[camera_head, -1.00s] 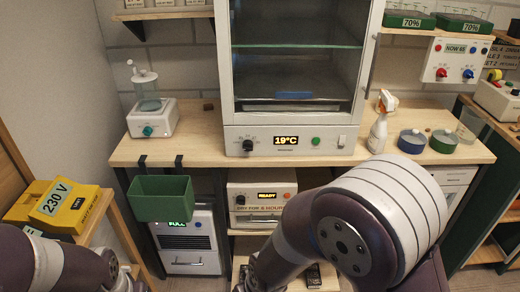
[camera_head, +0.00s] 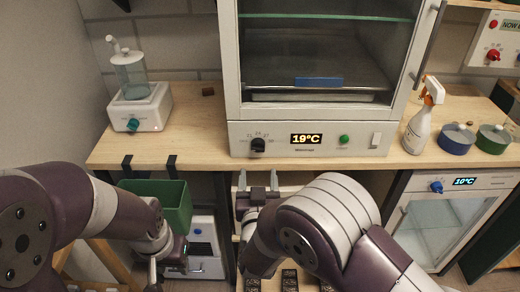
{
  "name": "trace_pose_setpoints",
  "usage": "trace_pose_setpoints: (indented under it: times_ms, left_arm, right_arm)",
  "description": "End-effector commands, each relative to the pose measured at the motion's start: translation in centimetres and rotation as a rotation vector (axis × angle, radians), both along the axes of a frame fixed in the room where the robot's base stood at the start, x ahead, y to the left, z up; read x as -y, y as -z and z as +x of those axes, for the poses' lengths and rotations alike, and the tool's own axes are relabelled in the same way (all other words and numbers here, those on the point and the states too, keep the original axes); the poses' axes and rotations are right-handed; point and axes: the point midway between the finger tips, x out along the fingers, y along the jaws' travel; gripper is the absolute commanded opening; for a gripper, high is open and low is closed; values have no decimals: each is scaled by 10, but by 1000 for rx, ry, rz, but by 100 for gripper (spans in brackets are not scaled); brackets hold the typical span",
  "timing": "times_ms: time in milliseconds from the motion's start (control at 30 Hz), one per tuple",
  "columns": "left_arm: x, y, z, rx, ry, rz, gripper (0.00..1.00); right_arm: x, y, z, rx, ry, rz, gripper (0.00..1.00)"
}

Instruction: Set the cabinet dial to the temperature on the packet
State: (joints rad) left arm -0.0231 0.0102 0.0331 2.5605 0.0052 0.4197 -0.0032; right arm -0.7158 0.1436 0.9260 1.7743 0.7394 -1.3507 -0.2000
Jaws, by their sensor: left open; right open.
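The cabinet (camera_head: 315,60) stands on the wooden bench, with a glass front and a lower control strip. Its black dial (camera_head: 257,145) sits at the strip's left, with small numbers around it too small to read surely. The display (camera_head: 306,139) beside it reads 19°C. My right gripper (camera_head: 258,187) is open and empty, fingers upward, below the dial and in front of the bench edge, apart from the dial. My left gripper (camera_head: 168,268) is open and low at the left, below the green bin. I cannot make out a packet in this view.
A green bin (camera_head: 172,203) hangs on the bench front. A dispenser with a teal knob (camera_head: 140,105) is at left; a spray bottle (camera_head: 418,125) and two round tins (camera_head: 457,138) are at right. A lower cabinet (camera_head: 440,225) reads 10°C. The bench front (camera_head: 200,148) is clear.

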Motion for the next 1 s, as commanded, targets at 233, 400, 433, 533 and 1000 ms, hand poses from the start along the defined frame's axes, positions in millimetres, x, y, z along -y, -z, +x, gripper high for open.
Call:
trace_pose_setpoints:
  times_ms: [233,400,433,533,1000]
  left_arm:
    - [0,1,0,0,0,0,43]
    - [0,1,0,0,0,0,43]
    - [0,1,0,0,0,0,43]
    - [0,1,0,0,0,0,43]
    - [0,1,0,0,0,0,43]
  right_arm:
    - [1,0,64,-1,2,2,64]
    - [0,0,90,-2,0,1,64]
    - [0,1,92,-3,-1,0,64]
    - [0,0,97,-2,-2,0,64]
    - [0,0,97,-3,-2,1,9]
